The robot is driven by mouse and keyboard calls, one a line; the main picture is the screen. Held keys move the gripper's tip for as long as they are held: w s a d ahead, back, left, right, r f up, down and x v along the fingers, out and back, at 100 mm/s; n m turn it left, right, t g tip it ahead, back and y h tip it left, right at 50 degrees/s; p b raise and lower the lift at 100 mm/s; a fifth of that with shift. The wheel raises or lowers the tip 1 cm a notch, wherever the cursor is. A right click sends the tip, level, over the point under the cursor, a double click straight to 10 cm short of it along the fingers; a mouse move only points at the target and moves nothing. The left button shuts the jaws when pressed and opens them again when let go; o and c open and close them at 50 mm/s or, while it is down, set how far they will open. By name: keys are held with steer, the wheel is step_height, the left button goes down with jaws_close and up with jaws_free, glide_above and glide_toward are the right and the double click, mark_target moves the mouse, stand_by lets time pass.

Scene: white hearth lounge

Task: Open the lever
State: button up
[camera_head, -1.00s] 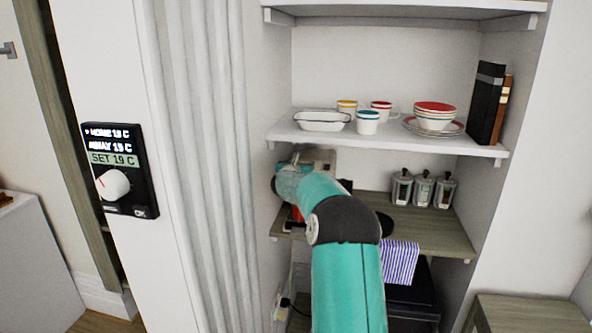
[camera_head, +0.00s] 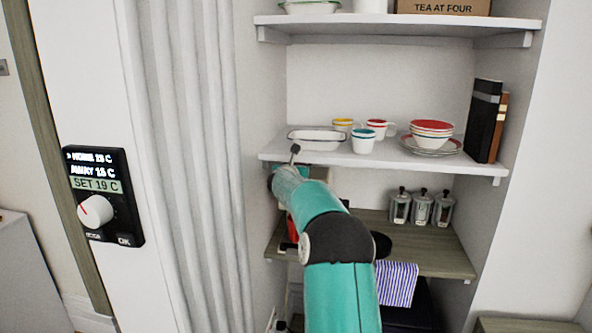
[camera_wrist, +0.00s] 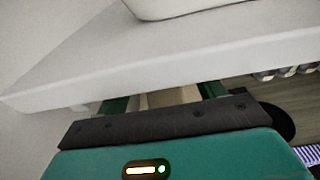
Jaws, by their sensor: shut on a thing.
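A lever (camera_head: 295,151), a short grey rod with a dark tip, stands up just above the end of my arm in the head view. My gripper (camera_wrist: 163,100) shows in the wrist view as two green fingers just under the edge of a white shelf. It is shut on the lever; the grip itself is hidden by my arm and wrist. The appliance (camera_head: 318,173) behind my wrist is mostly hidden, with only a pale part showing beside my arm.
The white shelf (camera_head: 400,162) above my wrist holds a white dish (camera_head: 317,140), cups and stacked bowls. Jars (camera_head: 422,208) and a striped cloth (camera_head: 397,283) are on the wooden shelf (camera_head: 450,262). A thermostat (camera_head: 103,197) is on the left wall.

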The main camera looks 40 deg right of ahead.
steer(key=shift+r, duration=0.5)
steer(key=o, duration=1)
steer(key=shift+a, duration=0.1)
steer(key=shift+s+a+r, duration=0.1)
steer(key=shift+s, duration=0.1)
steer(key=shift+w+f, duration=0.2)
steer(key=shift+f, duration=0.2)
steer(key=v, duration=1.3)
steer(key=shift+s+a+r, duration=0.15)
steer(key=shift+s+a, duration=0.05)
steer(key=shift+s, duration=0.15)
